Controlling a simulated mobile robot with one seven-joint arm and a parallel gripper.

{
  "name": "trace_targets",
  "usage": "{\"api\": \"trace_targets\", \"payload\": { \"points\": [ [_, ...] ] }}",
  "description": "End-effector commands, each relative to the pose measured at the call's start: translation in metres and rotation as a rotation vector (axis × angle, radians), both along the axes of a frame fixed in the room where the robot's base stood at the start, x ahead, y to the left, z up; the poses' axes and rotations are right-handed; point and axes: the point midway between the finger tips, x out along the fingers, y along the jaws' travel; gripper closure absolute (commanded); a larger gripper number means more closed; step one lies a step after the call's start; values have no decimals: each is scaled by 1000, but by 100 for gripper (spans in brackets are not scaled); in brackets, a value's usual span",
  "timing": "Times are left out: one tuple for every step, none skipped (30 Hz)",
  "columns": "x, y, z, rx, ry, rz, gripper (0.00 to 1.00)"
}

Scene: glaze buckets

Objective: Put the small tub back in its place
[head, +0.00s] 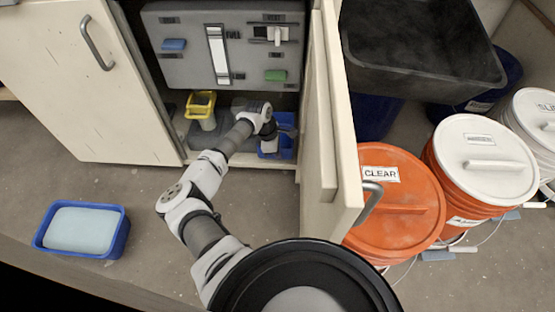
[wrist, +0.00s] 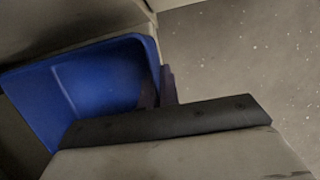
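A small blue tub (head: 287,150) is inside the open cabinet, at the right of its floor, partly hidden by my arm. In the wrist view the blue tub (wrist: 95,80) looks empty. My gripper (wrist: 160,88) is at the tub's right wall, with one dark finger inside the rim and one outside, close together on the wall. The gripper is mostly hidden in the head view. I cannot tell whether the tub touches the cabinet floor.
A yellow-rimmed container (head: 201,108) stands left in the cabinet, below a grey panel (head: 190,63). The open door (head: 330,130) stands close right of my arm. A blue tub (head: 118,238) with a pale slab sits on the floor. Orange buckets (head: 385,215) stand right.

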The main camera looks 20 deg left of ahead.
Motion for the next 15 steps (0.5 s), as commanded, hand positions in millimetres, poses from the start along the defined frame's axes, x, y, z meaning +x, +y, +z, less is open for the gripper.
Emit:
{"api": "trace_targets", "payload": {
  "points": [
    [-2,-1,-16,-4,4,1,100],
    [-2,-1,-21,-4,5,2,100],
    [-2,-1,-28,-4,4,2,100],
    [-2,-1,-32,-3,3,1,100],
    [-2,-1,-34,-3,3,1,100],
    [-2,-1,-36,-1,2,1,100],
    [-2,-1,-35,-1,2,0,100],
    [-2,-1,-35,-1,1,1,100],
    [-2,-1,-34,-1,1,1,100],
    [-2,0,-34,0,1,1,100],
    [-2,0,-34,0,1,1,100],
    [-2,0,-34,0,1,1,100],
    [-2,0,-34,0,2,0,100],
    [-2,0,-34,0,2,0,100],
    [-2,0,-36,0,2,0,100]
  ]
}}
